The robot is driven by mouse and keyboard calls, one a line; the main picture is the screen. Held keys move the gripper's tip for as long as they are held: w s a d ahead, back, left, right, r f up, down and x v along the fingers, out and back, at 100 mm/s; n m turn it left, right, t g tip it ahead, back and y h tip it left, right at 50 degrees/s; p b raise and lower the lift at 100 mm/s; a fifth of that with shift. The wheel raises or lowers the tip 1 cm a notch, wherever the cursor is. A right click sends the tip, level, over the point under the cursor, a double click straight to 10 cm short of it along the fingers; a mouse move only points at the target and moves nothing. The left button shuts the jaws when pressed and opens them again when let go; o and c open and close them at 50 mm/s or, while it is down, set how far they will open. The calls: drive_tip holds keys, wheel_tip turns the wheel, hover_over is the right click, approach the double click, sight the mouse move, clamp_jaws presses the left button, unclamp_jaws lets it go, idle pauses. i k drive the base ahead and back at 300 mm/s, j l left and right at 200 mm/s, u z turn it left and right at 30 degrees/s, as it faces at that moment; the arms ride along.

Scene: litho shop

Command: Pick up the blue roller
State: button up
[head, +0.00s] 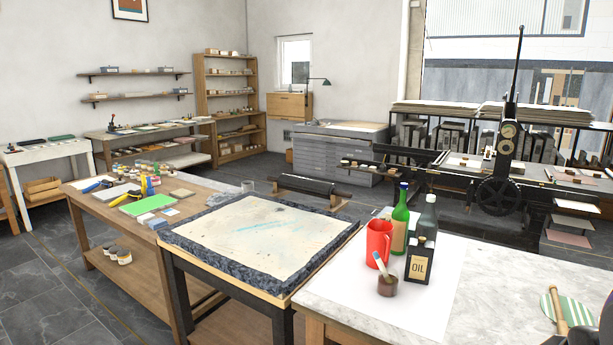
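A small blue tool (105,182), which looks like a roller, lies at the far left end of the wooden worktable (100,222). A yellow piece (91,188) lies against it; I cannot tell whether the two are one object. Another small blue and yellow item (149,187) stands upright further right, among jars. These are too small for me to make out details.
A stone slab (262,238) on a stand and a marble-topped table (352,312) lie nearer. The marble table holds a red jug (379,243), bottles and an oil can (418,263). A press (497,200) stands at right. Grey floor (38,285) is clear at left.

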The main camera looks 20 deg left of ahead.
sight(93, 186)
drive_tip(key=u, duration=1.85)
